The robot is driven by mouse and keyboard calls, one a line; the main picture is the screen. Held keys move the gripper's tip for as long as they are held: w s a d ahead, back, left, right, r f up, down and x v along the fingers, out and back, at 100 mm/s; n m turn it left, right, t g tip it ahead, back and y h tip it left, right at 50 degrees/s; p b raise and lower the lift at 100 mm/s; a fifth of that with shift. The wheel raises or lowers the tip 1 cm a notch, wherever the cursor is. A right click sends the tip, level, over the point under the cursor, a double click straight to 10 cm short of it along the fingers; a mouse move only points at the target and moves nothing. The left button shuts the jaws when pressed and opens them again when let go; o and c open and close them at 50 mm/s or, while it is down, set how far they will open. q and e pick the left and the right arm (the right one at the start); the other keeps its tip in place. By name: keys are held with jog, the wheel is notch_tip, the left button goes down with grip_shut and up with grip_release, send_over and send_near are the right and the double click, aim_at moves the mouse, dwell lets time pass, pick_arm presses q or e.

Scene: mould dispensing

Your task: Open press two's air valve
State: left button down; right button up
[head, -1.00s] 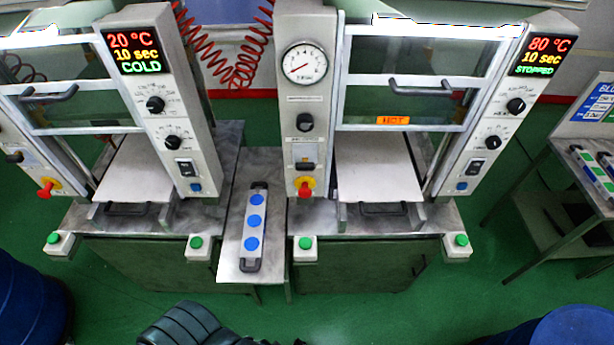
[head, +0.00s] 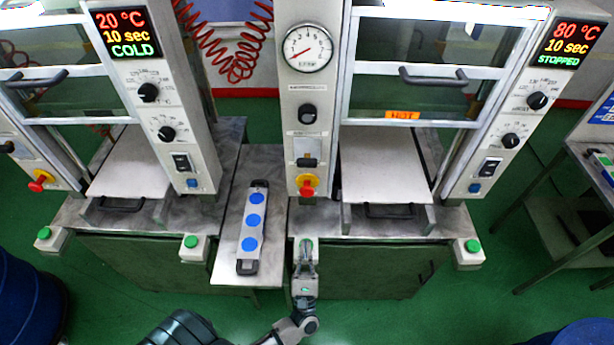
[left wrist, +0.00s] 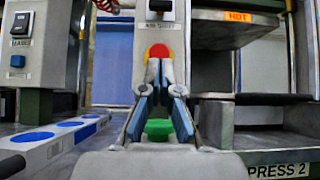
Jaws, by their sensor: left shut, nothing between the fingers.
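Press two's left column (head: 285,130) carries a round gauge (head: 307,47), a black knob (head: 308,113), a small panel with a dark handle (head: 306,161) and a red knob on a yellow base (head: 307,185). I cannot tell which is the air valve. My left gripper (head: 306,246) is shut and empty, pointing at the column from below, over the front-left green button. In the left wrist view the fingertips (left wrist: 160,64) sit in front of the red knob (left wrist: 159,52), and I cannot tell whether they touch it. My right gripper is not in view.
A mould with blue discs (head: 253,220) lies on the small table between the presses. The press two display (head: 571,45) reads 80 °C and STOPPED, and a HOT label (head: 402,116) marks its front. A side table (head: 585,180) stands at right.

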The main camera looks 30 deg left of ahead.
pick_arm(q)
jog(key=shift+d, duration=0.25)
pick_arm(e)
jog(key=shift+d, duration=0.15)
pick_arm(q)
jog(key=shift+r, duration=0.1)
jog(key=p, duration=0.5)
send_near(307, 161)
jog(key=w+a+r, duration=0.1)
jog(key=w+a, duration=0.1)
jog(key=w, duration=0.2)
jog(key=shift+w+a+r, duration=0.6)
jog(key=shift+w, duration=0.05)
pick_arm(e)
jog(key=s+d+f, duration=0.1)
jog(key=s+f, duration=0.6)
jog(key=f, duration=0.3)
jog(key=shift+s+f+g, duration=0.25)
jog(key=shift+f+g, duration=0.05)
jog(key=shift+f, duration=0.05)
